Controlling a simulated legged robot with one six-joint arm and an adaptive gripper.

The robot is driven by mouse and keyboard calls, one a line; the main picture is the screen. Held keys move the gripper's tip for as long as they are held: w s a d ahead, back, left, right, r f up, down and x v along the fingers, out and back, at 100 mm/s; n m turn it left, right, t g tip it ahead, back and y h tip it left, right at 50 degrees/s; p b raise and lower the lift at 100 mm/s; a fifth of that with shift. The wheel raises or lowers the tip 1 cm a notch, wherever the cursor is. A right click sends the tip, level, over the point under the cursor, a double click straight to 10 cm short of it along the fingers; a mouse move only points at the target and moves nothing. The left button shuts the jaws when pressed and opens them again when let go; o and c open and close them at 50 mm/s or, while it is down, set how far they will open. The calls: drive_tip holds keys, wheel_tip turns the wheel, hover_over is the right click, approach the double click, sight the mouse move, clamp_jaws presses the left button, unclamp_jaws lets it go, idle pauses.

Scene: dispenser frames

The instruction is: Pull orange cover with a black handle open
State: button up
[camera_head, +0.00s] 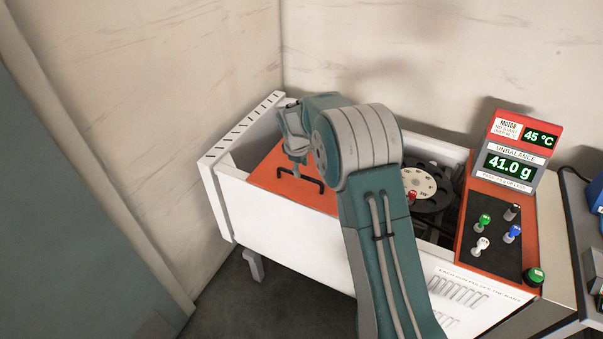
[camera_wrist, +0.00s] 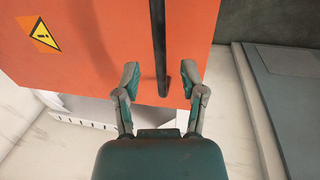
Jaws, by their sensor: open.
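The orange cover (camera_head: 262,184) lies flat at the left end of the white machine, partly hidden behind my arm in the head view. Its black handle (camera_head: 308,181) is a bar near the cover's right part. In the wrist view the orange cover (camera_wrist: 100,40) fills the upper left and the black handle (camera_wrist: 160,50) runs down between my fingers. My gripper (camera_wrist: 162,80) is open, with one finger on each side of the handle's lower end and a gap on both sides. In the head view my gripper (camera_head: 296,170) is above the cover by the handle.
A dial wheel (camera_head: 422,186) sits in the open bay right of my arm. A red control panel (camera_head: 497,232) with coloured knobs and a display (camera_head: 510,162) stands further right. Walls close off the back and left. A yellow warning sign (camera_wrist: 44,36) is on the cover.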

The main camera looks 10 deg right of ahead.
wheel_tip(320, 180, up, 8)
drive_tip(key=s, duration=0.1)
drive_tip(key=shift+s+a, duration=0.15)
drive_tip(key=shift+a, duration=0.3)
drive_tip(key=shift+r, duration=0.15)
drive_tip(key=s+d+r+m+t, duration=0.1)
drive_tip(key=s+d+r+m, duration=0.2)
drive_tip(key=s+r, duration=0.55)
drive_tip(key=s+d+r+m+t, duration=0.1)
drive_tip(key=s+d+r+m, duration=0.2)
drive_tip(key=s+r, duration=0.55)
drive_tip(key=s+d+f+m+t, duration=0.1)
drive_tip(key=s+m, duration=0.1)
drive_tip(key=s, duration=0.8)
drive_tip(key=s+d+f+m+y, duration=0.1)
drive_tip(key=s+f+m, duration=0.1)
drive_tip(key=s, duration=0.8)
drive_tip(key=shift+s+m+t, duration=0.25)
drive_tip(key=shift+m+t, duration=0.15)
drive_tip(key=shift+m, duration=0.2)
